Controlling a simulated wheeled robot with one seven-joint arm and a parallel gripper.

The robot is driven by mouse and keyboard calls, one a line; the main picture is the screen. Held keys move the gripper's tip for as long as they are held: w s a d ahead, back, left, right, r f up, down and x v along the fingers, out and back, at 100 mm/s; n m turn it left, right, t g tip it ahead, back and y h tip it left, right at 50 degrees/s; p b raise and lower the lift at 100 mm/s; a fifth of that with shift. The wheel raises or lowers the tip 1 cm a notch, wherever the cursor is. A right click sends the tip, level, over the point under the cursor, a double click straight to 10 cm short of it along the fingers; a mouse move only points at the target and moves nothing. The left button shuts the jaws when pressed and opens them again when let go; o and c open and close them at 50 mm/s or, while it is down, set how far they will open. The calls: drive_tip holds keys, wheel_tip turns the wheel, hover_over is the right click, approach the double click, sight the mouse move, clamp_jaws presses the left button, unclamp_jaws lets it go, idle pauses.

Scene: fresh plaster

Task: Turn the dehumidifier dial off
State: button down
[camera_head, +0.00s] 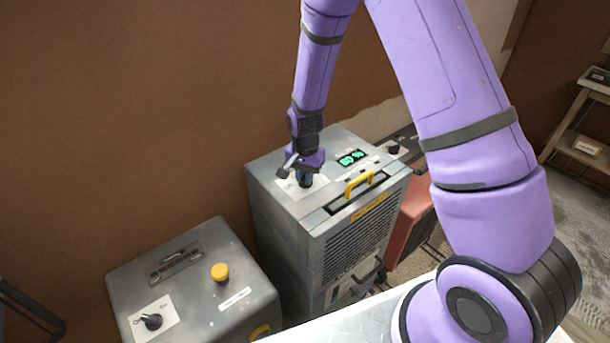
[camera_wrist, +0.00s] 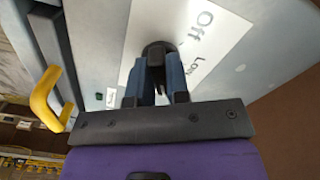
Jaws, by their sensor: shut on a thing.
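The dehumidifier (camera_head: 285,235) is a tall grey metal cabinet with a green-lit display (camera_head: 352,158) and a yellow handle (camera_head: 359,183) on top. My gripper (camera_head: 305,179) is down at the left of its top panel and hides most of the dial in the head view. In the wrist view my gripper (camera_wrist: 158,68) has its two blue-grey fingers shut on the black dial (camera_wrist: 157,48), one on each side. A white label (camera_wrist: 205,33) under the dial reads "Off" and what looks like "Low". Where the dial points is not clear.
A lower grey box (camera_head: 190,260) with a yellow button (camera_head: 220,272) and its own black knob (camera_head: 152,321) stands to the left. Another black knob (camera_head: 394,149) is right of the display. A reddish unit (camera_head: 413,215) stands to the right. A brown wall is behind.

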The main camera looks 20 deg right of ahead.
drive_tip(key=shift+n, duration=0.3)
drive_tip(key=n, duration=0.5)
drive_tip(key=shift+d+n, duration=0.1)
drive_tip(key=shift+n, duration=0.2)
drive_tip(key=n, duration=0.6)
drive_tip(key=shift+d, duration=0.15)
drive_tip(key=n, duration=0.6)
drive_tip(key=shift+n, duration=0.3)
drive_tip(key=shift+w+n, duration=0.15)
drive_tip(key=shift+n, duration=2.45)
drive_tip(key=c, duration=1.1)
unclamp_jaws()
